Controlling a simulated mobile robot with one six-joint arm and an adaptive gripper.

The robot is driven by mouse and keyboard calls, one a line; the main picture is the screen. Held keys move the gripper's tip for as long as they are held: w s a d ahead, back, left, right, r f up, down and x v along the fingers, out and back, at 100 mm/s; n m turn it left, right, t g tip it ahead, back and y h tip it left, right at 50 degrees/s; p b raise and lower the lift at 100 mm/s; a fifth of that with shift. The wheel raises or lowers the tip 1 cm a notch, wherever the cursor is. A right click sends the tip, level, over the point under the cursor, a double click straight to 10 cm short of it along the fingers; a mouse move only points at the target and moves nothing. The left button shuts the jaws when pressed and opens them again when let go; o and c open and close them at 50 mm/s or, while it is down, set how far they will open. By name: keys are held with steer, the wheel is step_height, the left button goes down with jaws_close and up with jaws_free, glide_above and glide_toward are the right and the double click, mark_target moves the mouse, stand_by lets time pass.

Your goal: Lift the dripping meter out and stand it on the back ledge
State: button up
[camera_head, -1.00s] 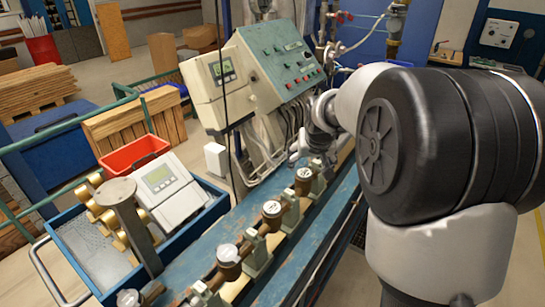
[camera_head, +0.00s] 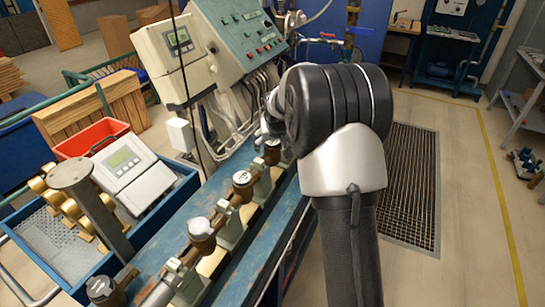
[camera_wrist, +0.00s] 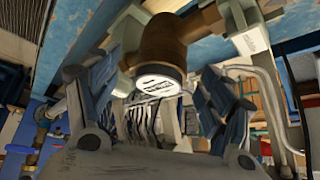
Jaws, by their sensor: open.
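Several brown meters with pale round dials sit in a row in the pipe line on the blue bench (camera_head: 181,220): a near one (camera_head: 201,236), a middle one (camera_head: 242,184) and a far one (camera_head: 272,151). I cannot make out dripping on any. In the wrist view a brown meter (camera_wrist: 165,45) with a pale dial hangs at top centre, the picture being upside down. My gripper (camera_wrist: 152,82) is open, one finger on each side of the dial, apparently not touching. My arm mostly hides the gripper in the head view. I cannot single out the back ledge.
A grey-green control console (camera_head: 235,35) and a boxed display unit (camera_head: 172,50) stand behind the bench. At left, a blue tray (camera_head: 150,212) holds brass fittings and a grey display unit; a red bin (camera_head: 92,137) stands behind it. Open floor and a grating (camera_head: 408,185) lie right.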

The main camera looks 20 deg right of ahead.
steer(key=x, duration=0.3)
steer(key=shift+w+f+b, duration=0.2)
steer(key=shift+b, duration=0.2)
steer(key=c, duration=1.8)
steer(key=shift+o, duration=0.2)
steer(key=shift+r, duration=0.2)
